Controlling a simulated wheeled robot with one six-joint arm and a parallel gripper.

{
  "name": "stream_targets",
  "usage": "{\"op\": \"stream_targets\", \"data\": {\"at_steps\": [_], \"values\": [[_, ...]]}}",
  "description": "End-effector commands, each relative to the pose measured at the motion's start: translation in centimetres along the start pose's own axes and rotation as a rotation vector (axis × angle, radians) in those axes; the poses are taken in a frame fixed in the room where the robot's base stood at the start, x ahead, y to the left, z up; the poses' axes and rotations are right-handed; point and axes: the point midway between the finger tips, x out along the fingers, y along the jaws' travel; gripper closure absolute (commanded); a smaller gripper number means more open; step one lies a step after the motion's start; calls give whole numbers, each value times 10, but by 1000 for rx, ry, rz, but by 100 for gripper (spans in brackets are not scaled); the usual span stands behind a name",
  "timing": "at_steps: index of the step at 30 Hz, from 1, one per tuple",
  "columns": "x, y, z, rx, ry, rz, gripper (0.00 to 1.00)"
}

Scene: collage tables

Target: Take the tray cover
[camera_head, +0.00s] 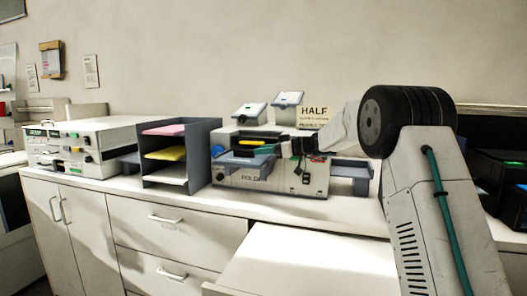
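A boxy machine marked FOLDER (268,182) stands on the white counter. A blue-grey tray-like panel (248,163) sticks out of its front, below a yellow strip (252,143); this may be the tray cover, but I cannot tell for sure. My arm reaches in from the right. My gripper (286,147) is at the front of the machine, just right of the panel. It is small and dark here, so I cannot tell whether its fingers touch anything or how far apart they are.
A grey shelf unit (150,189) with pink, yellow and white paper stands left of the machine. A white multi-slot machine (90,145) is further left. A HALF sign (313,114) stands behind the folder. A white surface (310,262) juts out in front. Black equipment (500,170) is at right.

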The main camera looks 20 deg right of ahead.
Motion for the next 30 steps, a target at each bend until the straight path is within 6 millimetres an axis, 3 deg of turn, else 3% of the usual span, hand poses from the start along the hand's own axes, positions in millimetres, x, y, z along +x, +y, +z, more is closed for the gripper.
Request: {"op": "stream_targets", "data": {"at_steps": [8,21,30], "values": [[3,-1,0,2,-2,-2,62],[62,-1,1,2,-3,-3,62],[78,-1,1,3,-3,-1,62]]}}
